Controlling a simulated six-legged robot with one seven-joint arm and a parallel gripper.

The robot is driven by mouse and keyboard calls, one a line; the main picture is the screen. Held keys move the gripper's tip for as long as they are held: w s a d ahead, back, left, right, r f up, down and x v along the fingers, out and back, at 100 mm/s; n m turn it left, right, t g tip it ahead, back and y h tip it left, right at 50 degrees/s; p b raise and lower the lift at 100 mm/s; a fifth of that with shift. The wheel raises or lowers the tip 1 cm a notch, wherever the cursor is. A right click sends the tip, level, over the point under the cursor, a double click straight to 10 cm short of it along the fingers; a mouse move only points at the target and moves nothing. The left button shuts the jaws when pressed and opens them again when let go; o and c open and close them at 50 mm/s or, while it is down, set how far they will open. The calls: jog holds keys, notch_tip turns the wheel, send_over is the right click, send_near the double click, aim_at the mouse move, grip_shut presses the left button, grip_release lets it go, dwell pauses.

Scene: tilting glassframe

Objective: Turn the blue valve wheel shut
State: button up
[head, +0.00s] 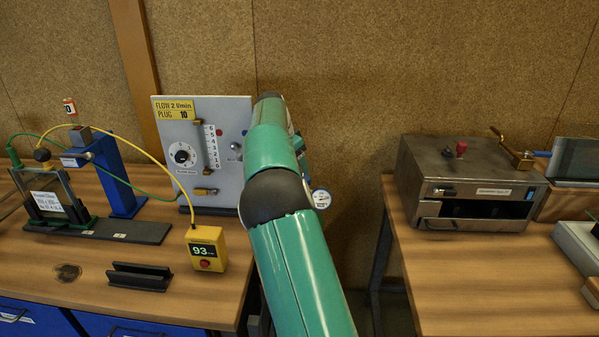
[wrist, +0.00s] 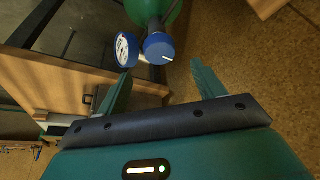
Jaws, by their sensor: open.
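In the wrist view the blue valve wheel (wrist: 158,47) is a round knob with a short white mark on its face. It sits at the end of a green cylinder (wrist: 155,10), beside a round white gauge with a blue rim (wrist: 126,50). My gripper (wrist: 161,72) is open and empty, its two teal fingers spread. The wheel appears just beyond the fingertips, roughly between them, with no visible contact. In the head view my arm hides the gripper and the wheel; a white round face (head: 321,198) shows just right of the arm.
In the head view a grey flow panel (head: 230,117) stands on the left bench (head: 110,300), left of my arm. A yellow readout box (head: 206,249) is on that bench. The right bench (head: 500,295) carries a metal oven-like box (head: 465,180). A gap separates the benches.

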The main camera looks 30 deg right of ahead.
jog(key=v, duration=0.7)
jog(key=shift+a+r, duration=0.1)
jog(key=s+a+r+n+t+y, duration=0.2)
jog(key=s+a+r+n, duration=0.15)
jog(key=s+a, duration=0.45)
jog(key=s+a+r+n+t+y, duration=0.15)
jog(key=s+a+r+n, duration=0.35)
jog(key=s, duration=0.6)
jog(key=s+a+f+n, duration=0.2)
jog(key=s+a+f, duration=0.2)
jog(key=s, duration=0.2)
jog(key=s+a+f+n+t, duration=0.1)
jog(key=s+a+f+n, duration=0.2)
jog(key=s, duration=0.4)
jog(key=s+a+f+n, duration=0.3)
jog(key=s+a+f, duration=0.2)
jog(key=s+a, duration=0.2)
jog(key=shift+y, duration=0.45)
jog(key=shift+t, duration=0.25)
